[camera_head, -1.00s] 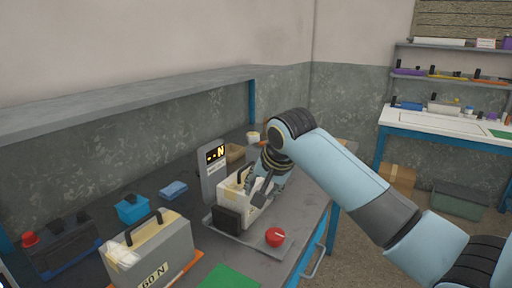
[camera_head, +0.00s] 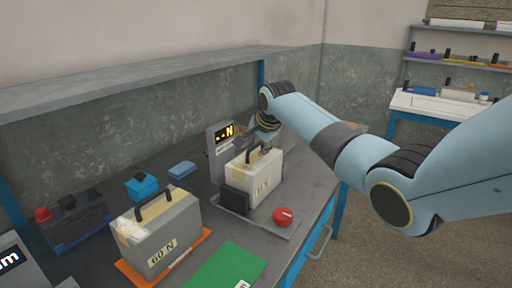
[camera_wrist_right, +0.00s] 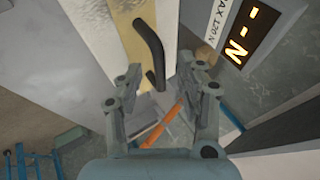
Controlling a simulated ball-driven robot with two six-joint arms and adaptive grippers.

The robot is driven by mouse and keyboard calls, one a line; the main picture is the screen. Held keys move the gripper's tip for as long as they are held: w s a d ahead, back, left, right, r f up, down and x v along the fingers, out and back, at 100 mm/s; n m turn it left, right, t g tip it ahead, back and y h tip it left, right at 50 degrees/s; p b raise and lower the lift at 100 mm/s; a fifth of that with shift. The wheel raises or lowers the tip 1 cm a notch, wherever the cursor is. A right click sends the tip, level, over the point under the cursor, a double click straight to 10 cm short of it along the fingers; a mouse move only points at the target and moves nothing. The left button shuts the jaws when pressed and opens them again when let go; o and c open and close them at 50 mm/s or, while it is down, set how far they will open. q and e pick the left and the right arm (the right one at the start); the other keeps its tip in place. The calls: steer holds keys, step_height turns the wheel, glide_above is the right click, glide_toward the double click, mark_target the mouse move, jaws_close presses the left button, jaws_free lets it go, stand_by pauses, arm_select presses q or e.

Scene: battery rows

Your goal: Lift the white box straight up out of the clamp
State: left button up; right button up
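The white box (camera_head: 264,178), with a dark handle on top and a label on its front, stands upright between the dark clamp pad (camera_head: 234,200) and the far side of the clamp. It also shows in the right wrist view (camera_wrist_right: 97,32), with its black handle (camera_wrist_right: 150,45). My right gripper (camera_head: 264,140) is behind and above the box's far end in the head view. In the right wrist view its fingers (camera_wrist_right: 160,78) are spread, with the handle's end near the gap and nothing gripped. My left gripper is not in view.
A grey display post (camera_head: 219,150) reading "--N" stands behind the clamp, and a red knob (camera_head: 283,216) is in front. A grey 60 N box (camera_head: 160,238) sits on an orange mat to the left. A green mat (camera_head: 228,268) lies in front.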

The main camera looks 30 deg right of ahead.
steer(key=shift+w+f, duration=0.2)
steer(key=shift+f, duration=0.05)
jaws_close()
stand_by(0.4)
step_height(320, 180, up, 10)
steer(key=p, duration=1.1)
steer(key=shift+r, duration=0.15)
stand_by(0.6)
steer(key=shift+w, duration=0.1)
